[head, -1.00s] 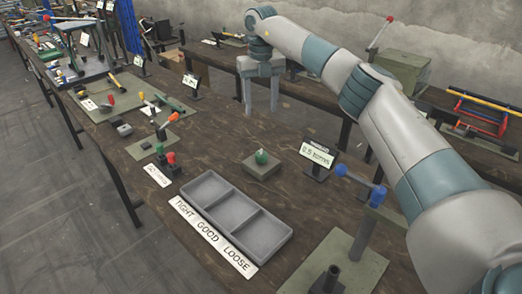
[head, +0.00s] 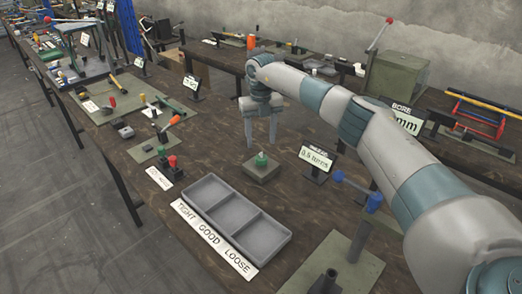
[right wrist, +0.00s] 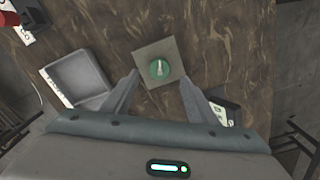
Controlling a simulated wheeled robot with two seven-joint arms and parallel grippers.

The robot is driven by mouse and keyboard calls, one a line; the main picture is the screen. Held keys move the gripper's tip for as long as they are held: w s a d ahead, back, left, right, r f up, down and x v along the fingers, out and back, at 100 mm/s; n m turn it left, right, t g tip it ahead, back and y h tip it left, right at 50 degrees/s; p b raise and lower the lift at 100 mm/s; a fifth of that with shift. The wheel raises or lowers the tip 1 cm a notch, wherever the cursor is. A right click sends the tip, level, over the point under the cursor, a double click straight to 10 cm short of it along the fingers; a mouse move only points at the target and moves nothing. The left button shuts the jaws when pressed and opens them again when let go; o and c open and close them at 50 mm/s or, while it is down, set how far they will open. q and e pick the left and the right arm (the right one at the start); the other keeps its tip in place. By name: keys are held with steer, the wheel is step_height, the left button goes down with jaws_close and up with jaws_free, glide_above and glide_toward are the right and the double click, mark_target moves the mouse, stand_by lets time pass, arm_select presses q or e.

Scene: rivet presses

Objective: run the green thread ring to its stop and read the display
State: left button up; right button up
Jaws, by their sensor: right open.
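The green thread ring (head: 262,159) sits on a square grey-green block (head: 261,171) on the brown bench. The ring also shows in the right wrist view (right wrist: 159,68), round, with a pale upright stud at its middle. A small display (head: 317,157) stands right of the block and seems to read 0.5 turns. My right gripper (head: 262,143) is open and empty, pointing down just behind and above the ring. In the right wrist view its fingers flank the block's near side, the ring between and slightly beyond the tips. My left gripper is not in view.
A grey three-part tray (head: 282,237) labelled TIGHT, GOOD, LOOSE lies in front of the block. Red and green plugs (head: 172,163) stand left of it. A blue-handled press (head: 357,190) stands at right. Bare bench lies left of the block.

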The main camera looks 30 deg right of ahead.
mark_target(261, 156)
step_height(261, 156, down, 5)
steer(key=shift+f+p, duration=0.1)
steer(key=shift+p, duration=0.55)
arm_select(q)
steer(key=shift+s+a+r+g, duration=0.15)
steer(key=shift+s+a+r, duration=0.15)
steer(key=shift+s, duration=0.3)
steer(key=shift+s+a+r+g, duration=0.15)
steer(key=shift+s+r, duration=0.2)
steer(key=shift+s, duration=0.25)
arm_select(e)
steer(key=shift+f, duration=0.75)
steer(key=c, duration=1.1)
